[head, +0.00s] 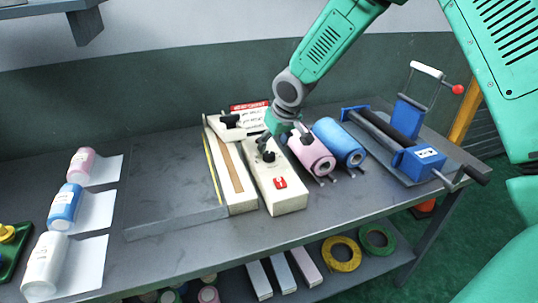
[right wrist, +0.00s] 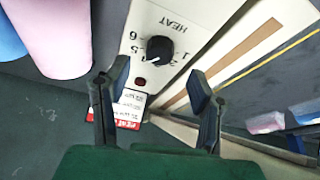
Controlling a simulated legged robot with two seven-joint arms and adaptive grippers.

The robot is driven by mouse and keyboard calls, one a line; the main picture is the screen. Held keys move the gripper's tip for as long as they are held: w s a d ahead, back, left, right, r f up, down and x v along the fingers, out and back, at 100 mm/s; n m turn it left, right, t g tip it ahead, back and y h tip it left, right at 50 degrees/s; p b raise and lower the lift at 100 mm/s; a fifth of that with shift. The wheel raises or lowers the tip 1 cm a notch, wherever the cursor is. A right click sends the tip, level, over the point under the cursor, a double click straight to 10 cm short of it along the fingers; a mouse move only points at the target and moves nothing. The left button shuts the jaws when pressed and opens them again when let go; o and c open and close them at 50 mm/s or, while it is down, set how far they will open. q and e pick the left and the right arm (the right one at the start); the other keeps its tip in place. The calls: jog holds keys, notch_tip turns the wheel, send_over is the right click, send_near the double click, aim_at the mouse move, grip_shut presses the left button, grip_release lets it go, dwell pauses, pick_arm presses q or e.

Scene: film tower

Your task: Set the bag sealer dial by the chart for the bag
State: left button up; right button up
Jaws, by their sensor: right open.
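The cream bag sealer (head: 291,201) lies on the grey bench, with a black dial (head: 267,157) and a red switch (head: 280,183). In the right wrist view the dial (right wrist: 160,49) sits under the word HEAT, ringed by numbers; a white pointer mark shows toward the lower left, its exact number unclear. My left gripper is out of view.
Pink (head: 311,156) and blue (head: 338,142) rolls lie right of the sealer, near a blue hand-cranked device (head: 418,160). Tape rings (head: 341,254) lie on the lower shelf.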

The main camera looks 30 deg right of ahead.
aim_at(270, 154)
jog(key=x, duration=0.5)
jog(key=shift+f, duration=0.15)
jog(key=c, duration=1.1)
